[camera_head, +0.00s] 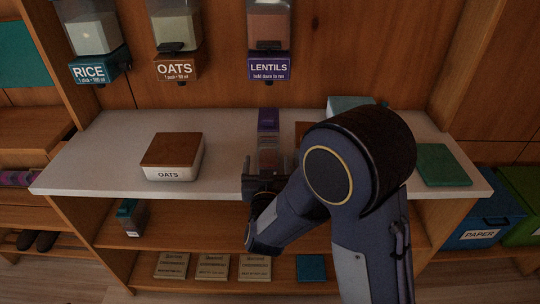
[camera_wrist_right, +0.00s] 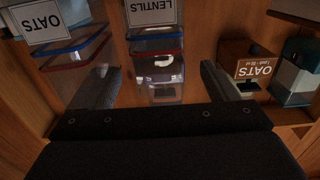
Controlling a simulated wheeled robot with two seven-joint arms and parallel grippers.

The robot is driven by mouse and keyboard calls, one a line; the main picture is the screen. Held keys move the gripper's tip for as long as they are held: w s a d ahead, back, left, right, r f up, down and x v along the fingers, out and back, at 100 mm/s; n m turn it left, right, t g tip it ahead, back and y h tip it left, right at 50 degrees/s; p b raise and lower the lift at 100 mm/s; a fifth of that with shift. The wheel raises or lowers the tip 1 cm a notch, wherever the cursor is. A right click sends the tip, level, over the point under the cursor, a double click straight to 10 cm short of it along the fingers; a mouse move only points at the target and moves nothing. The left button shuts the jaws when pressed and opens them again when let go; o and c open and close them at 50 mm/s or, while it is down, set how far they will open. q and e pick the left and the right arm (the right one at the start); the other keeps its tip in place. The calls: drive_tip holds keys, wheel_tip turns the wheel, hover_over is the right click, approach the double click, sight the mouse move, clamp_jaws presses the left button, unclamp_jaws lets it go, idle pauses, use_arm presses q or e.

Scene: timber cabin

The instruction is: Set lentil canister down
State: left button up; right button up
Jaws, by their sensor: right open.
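The lentil canister, a clear box with reddish contents, stands on the pale counter (camera_head: 95,150); it shows just beyond my right gripper (camera_head: 265,176) in the head view (camera_head: 270,158). In the right wrist view my open right fingers (camera_wrist_right: 158,82) spread to either side, and a clear box with a white LENTILS label (camera_wrist_right: 165,12) lies between and beyond them. The fingers look apart from it; exact clearance is unclear. A purple piece (camera_head: 268,118) shows behind the canister. The LENTILS dispenser (camera_head: 269,68) hangs on the wall above. My left gripper is not in view.
An oats box (camera_head: 172,157) with a brown lid stands left on the counter. A green board (camera_head: 442,165) lies at the right. RICE (camera_head: 97,68) and OATS (camera_head: 176,67) dispensers hang left. My right arm hides part of the counter and a teal-topped box (camera_head: 350,104).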

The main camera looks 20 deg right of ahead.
drive_tip(key=p+x, duration=0.1)
drive_tip(key=x, duration=0.6)
drive_tip(key=shift+d+r, duration=0.1)
drive_tip(key=shift+d, duration=0.05)
drive_tip(key=c, duration=1.4)
drive_tip(key=shift+o, duration=0.2)
drive_tip(key=shift+r, duration=0.2)
drive_tip(key=s+a+r+p, duration=0.1)
drive_tip(key=s+a+r, duration=0.1)
drive_tip(key=s+r, duration=0.4)
drive_tip(key=s+a+r, duration=0.3)
drive_tip(key=s+r, duration=0.3)
drive_tip(key=shift+s+a+r+p, duration=0.25)
drive_tip(key=shift+s+r+p, duration=0.05)
drive_tip(key=shift+s+p, duration=0.1)
drive_tip(key=shift+s, duration=0.1)
drive_tip(key=shift+s, duration=0.15)
